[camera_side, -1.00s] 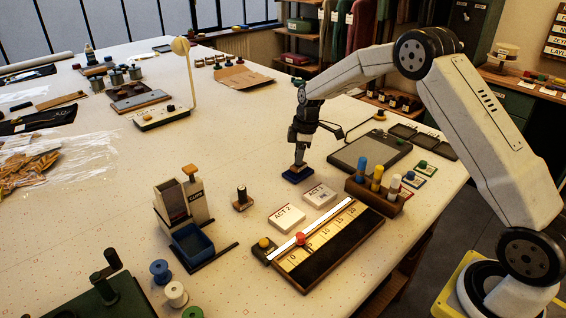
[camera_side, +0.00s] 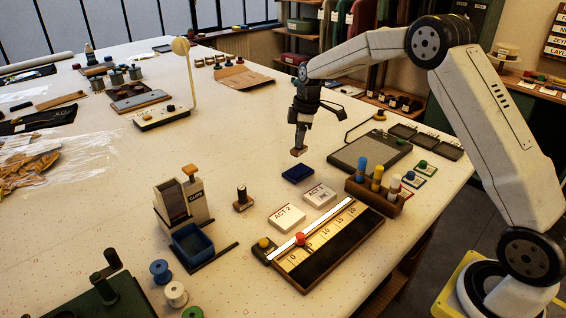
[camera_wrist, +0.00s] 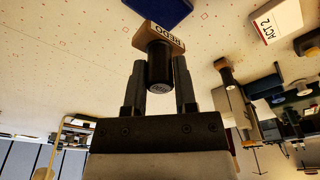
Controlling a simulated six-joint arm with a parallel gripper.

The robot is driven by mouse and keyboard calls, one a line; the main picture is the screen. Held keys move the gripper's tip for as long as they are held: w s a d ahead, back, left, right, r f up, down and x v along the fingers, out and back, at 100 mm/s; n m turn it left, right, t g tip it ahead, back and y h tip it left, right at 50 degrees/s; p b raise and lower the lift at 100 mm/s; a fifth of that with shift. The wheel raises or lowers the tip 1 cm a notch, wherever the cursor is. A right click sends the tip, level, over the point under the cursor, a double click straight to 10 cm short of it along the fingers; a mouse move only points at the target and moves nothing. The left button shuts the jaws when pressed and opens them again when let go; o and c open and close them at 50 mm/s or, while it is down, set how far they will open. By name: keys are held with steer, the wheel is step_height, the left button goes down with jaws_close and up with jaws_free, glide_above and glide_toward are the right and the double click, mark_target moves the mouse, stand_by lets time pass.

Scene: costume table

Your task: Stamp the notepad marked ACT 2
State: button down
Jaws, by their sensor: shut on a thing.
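My gripper (camera_side: 300,138) is shut on a stamp (camera_side: 299,152) with a dark round handle and a wooden block. In the wrist view the stamp (camera_wrist: 158,62) sits between both fingers, its block lettered with what looks like REDO. It hangs in the air above the dark blue ink pad (camera_side: 298,173), apart from it. The white notepad marked ACT 2 (camera_side: 287,218) lies flat on the table, nearer the side camera than the pad. A second white notepad (camera_side: 320,195) lies beside it and bears a dark mark. Another stamp (camera_side: 242,199) stands upright left of the notepads.
A ruler board (camera_side: 325,245) with a red knob lies just in front of the notepads. A wooden rack (camera_side: 375,196) with coloured upright markers stands to their right. A punch-like device with a blue bin (camera_side: 193,243) stands at left.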

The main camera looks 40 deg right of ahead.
steer(key=shift+r, duration=0.45)
steer(key=shift+s+a, duration=0.25)
steer(key=shift+a, duration=0.3)
steer(key=s+a, duration=1.2)
steer(key=a, duration=0.2)
steer(key=shift+f, duration=0.15)
steer(key=shift+f, duration=2.85)
steer(key=shift+f, duration=0.55)
